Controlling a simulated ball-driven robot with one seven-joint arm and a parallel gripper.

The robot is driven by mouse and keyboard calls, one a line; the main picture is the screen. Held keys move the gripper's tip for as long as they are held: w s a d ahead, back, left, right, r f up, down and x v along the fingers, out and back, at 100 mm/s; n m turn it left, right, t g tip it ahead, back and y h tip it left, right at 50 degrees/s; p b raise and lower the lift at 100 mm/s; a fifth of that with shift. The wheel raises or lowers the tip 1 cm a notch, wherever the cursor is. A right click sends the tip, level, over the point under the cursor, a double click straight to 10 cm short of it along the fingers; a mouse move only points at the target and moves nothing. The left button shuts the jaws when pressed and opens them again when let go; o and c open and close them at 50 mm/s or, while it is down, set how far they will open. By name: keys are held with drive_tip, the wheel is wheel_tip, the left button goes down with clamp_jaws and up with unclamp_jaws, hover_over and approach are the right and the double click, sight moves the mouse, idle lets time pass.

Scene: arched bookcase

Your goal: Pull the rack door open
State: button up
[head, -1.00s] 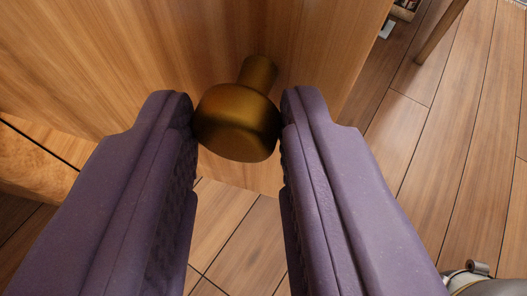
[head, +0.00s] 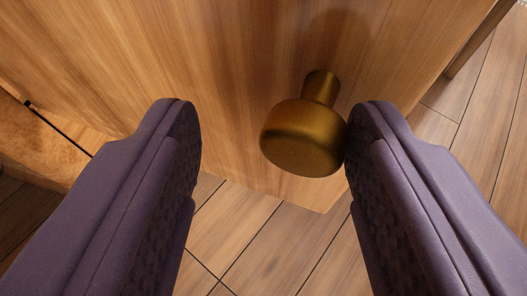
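The rack door (head: 200,70) is a light wooden panel that fills the upper part of the head view, with its lower edge and a corner showing above the floor. A round brass knob (head: 302,138) stands out from it on a short stem. My gripper (head: 273,135) has two purple padded fingers, spread wide on either side of the knob. The right finger is at the knob's right side and seems to touch it. A clear gap lies between the left finger and the knob.
Wooden plank floor (head: 270,240) shows below the door and at right. A lighter wooden piece of the bookcase (head: 40,150) lies at the left beyond a dark gap. A wooden leg (head: 480,38) stands at the upper right.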

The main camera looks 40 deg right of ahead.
drive_tip(key=p+v, duration=0.2)
drive_tip(key=v, duration=0.5)
drive_tip(key=shift+s+a+r+p, duration=0.2)
drive_tip(key=shift+s+r+p, duration=0.1)
drive_tip(key=shift+p, duration=0.1)
drive_tip(key=shift+f, duration=0.1)
